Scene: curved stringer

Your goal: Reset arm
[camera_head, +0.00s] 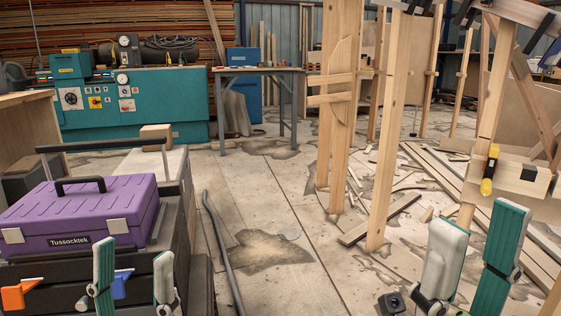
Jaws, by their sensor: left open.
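My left gripper (134,262) is at the bottom left, in front of the purple toolbox. Its two upright fingers, with teal and pale grey parts, stand apart with nothing between them. My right gripper (474,228) is at the bottom right, in front of the scrap-strewn floor. Its pale grey finger and teal finger also stand apart, with nothing seen held between them. Most of both arms is out of view below.
A purple toolbox (88,212) sits on a dark case at left. Upright wooden posts (388,135) stand right of centre, with timber scraps (380,219) on the floor. A dark hose (222,250) crosses the centre floor. A teal machine (170,98) and a workbench (258,70) stand behind.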

